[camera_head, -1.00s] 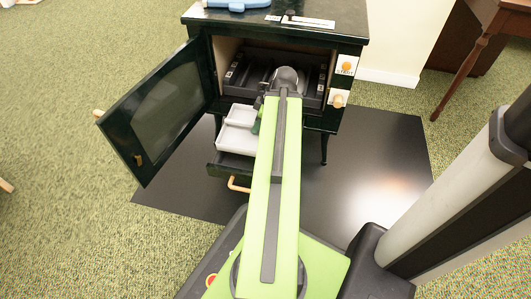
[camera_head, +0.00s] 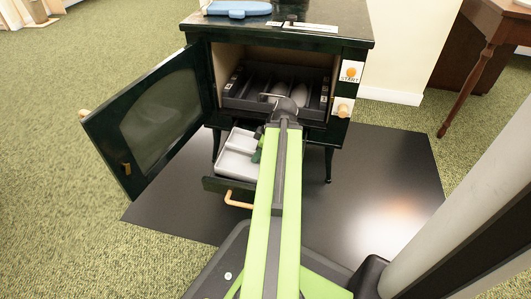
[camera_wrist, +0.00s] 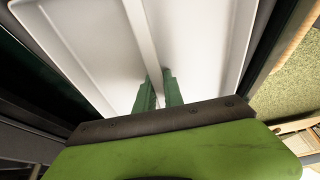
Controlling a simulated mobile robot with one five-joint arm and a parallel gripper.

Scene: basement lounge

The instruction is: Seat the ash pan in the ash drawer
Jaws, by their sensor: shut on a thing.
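The ash pan (camera_head: 234,164) is a pale grey tray with a raised divider, partly hidden behind my arm. It lies low within the pulled-out dark ash drawer (camera_head: 213,185), under the stove's firebox. I cannot tell whether it rests fully on the drawer's floor. My gripper (camera_head: 258,148) has green fingers and reaches down into the pan. In the wrist view, my gripper (camera_wrist: 158,80) is shut on the divider of the pan (camera_wrist: 75,40), with one finger on each side. Dark drawer walls run along both sides of the pan there.
The stove door (camera_head: 162,115) stands wide open at the left. The drawer's wooden handle (camera_head: 238,203) faces me. The firebox holds a dark slatted tray (camera_head: 262,103). A START button panel (camera_head: 350,73) is at the right. A wooden table (camera_head: 490,45) stands at far right.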

